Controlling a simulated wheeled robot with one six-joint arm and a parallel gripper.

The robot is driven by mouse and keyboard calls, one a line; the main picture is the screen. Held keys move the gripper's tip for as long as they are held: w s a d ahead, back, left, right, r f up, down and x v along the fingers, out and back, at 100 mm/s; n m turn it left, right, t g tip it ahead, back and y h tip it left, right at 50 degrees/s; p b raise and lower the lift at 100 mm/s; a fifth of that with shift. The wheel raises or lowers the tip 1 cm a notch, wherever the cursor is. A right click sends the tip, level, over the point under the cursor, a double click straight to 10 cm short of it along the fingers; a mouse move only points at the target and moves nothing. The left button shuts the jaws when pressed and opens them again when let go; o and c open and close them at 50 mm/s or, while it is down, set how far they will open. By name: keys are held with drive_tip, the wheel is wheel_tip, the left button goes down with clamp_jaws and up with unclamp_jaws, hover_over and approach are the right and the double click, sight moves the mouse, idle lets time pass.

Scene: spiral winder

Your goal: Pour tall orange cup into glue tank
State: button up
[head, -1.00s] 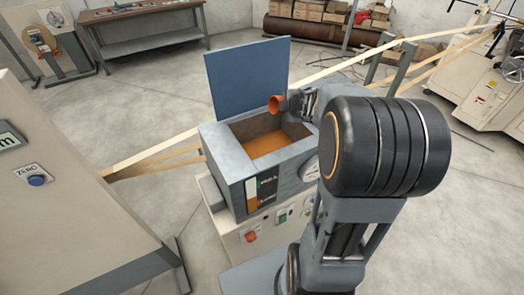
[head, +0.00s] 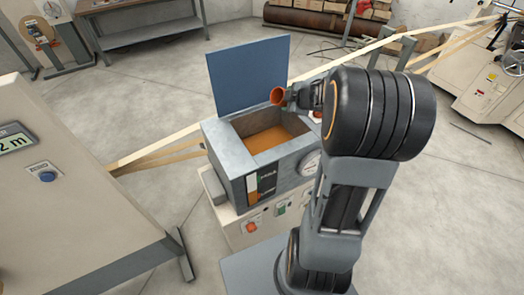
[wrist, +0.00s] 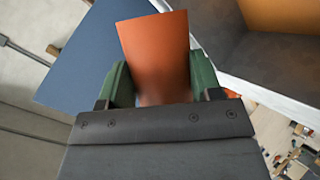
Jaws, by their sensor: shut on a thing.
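The tall orange cup (head: 279,96) is held by my gripper (head: 295,97) at the back right of the glue tank (head: 226,141), above its rim level. The cup lies tilted, with its mouth toward the left and the camera in the head view. In the wrist view the orange cup (wrist: 156,52) sits between the two green fingers of my gripper (wrist: 160,84), which are shut on it. The tank is an open grey box with orange-brown glue (head: 267,139) inside. Its blue lid (head: 249,74) stands raised behind. Whether anything is in the cup cannot be seen.
A beige machine cabinet (head: 75,190) stands at the left with a display. Wooden strips (head: 150,153) run from it past the tank toward the winder at the right (head: 492,85). A workbench (head: 150,35) stands at the back left. Bare floor lies between.

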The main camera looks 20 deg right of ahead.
drive_tip(key=shift+d, duration=0.1)
idle(0.3)
drive_tip(key=m+y, duration=0.2)
drive_tip(key=y, duration=0.1)
idle(0.4)
drive_tip(key=shift+a+f+m+y, duration=0.25)
drive_tip(key=shift+m+y, duration=0.3)
drive_tip(key=shift+y, duration=0.05)
drive_tip(key=shift+a+f+m+y, duration=0.2)
drive_tip(key=shift+m+y, duration=0.35)
drive_tip(key=shift+y, duration=0.05)
drive_tip(key=shift+a, duration=0.1)
drive_tip(key=shift+s, duration=0.1)
drive_tip(key=shift+a+f+m+y, duration=0.4)
drive_tip(key=shift+m+y, duration=0.2)
drive_tip(key=shift+y, duration=0.3)
